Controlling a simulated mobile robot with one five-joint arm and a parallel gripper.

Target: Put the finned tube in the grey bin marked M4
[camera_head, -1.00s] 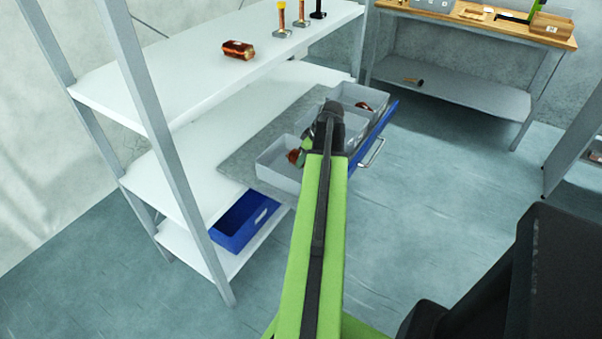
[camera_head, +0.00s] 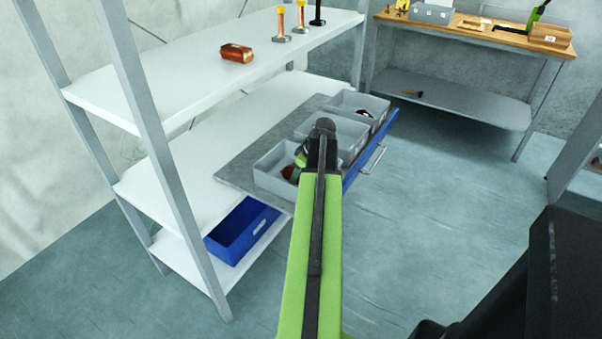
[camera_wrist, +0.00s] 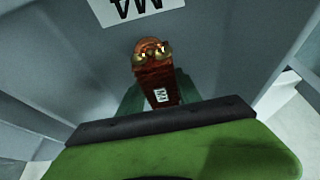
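A reddish-brown copper piece with a small white label and two brassy spots at its end, which I take to be the finned tube (camera_wrist: 157,75), sits between my gripper's dark green fingers (camera_wrist: 158,98). It also shows in the head view (camera_head: 290,173), just above or inside the front grey bin (camera_head: 272,184); my gripper (camera_head: 298,160) reaches down there. The fingers press on both its sides. In the wrist view, grey bin walls surround it, and a white plate with black marking, cut off and upside down, probably M4 (camera_wrist: 135,8), is at the top. Fins are not clear.
Two more grey bins (camera_head: 350,133) (camera_head: 378,105) stand behind on the grey pull-out mesh shelf (camera_head: 236,160) with a blue front (camera_head: 377,140); the farthest holds a copper piece. Another copper piece (camera_head: 236,53) lies on the upper shelf. A blue crate (camera_head: 232,240) sits below.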

